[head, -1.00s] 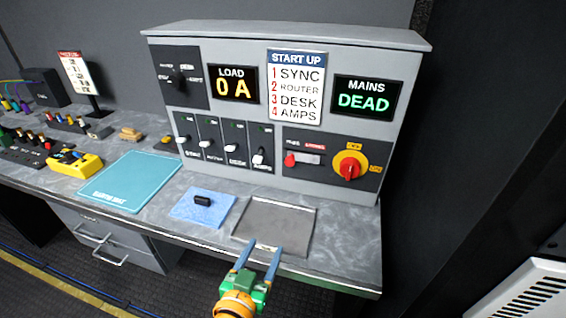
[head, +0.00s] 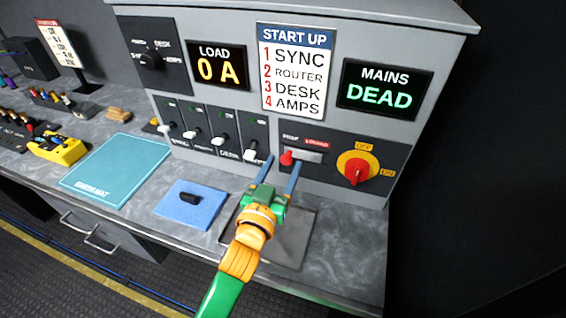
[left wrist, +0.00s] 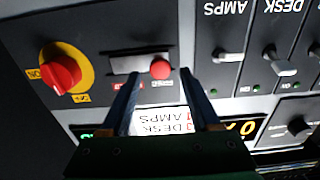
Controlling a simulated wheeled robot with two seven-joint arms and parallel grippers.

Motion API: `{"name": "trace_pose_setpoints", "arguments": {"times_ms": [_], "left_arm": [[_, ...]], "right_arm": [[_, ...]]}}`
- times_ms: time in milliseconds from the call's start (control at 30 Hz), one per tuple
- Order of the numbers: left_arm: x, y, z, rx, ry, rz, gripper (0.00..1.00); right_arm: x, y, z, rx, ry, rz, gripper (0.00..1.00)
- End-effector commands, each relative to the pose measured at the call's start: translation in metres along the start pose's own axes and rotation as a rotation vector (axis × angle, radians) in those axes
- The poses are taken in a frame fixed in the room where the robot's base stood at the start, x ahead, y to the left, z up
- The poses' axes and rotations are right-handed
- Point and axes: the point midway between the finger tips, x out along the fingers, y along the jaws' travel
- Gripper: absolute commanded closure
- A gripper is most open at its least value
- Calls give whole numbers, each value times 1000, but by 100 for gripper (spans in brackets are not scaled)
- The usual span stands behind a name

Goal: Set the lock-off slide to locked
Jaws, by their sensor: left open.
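The lock-off slide is a red knob (head: 286,158) at the left end of a short grey slot (head: 308,156) on the dark panel, with a red "LOCKED" label above the slot's right part. In the left wrist view, which is upside down, the red knob (left wrist: 160,69) sits at the right end of the slot (left wrist: 128,64). My left gripper (head: 277,172) is open and empty, its two blue fingers pointing at the panel just below the knob. In the left wrist view the fingertips (left wrist: 159,72) lie either side of the knob; contact cannot be told. My right gripper is not in view.
A red rotary switch on a yellow plate (head: 358,167) is right of the slot. White-tipped breaker levers (head: 250,155) are to its left. The grey tray (head: 295,245) lies below my arm; a blue pad (head: 175,212) with a dark block (head: 190,198) is beside it.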

Motion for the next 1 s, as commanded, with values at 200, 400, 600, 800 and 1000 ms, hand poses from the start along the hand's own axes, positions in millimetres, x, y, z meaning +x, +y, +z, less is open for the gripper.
{"name": "trace_pose_setpoints", "arguments": {"times_ms": [200, 400, 600, 800, 1000], "left_arm": [[5, 0, 0, 0, -1, 0, 37], [4, 0, 0, 0, -1, 0, 72], [4, 0, 1, 0, -1, 1, 100], [4, 0, 1, 0, -1, 0, 100], [4, 0, 0, 0, -1, 0, 100]], "right_arm": [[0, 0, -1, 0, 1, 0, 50], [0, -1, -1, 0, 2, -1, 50], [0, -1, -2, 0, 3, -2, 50], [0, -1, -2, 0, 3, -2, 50], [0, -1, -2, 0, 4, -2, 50]]}}
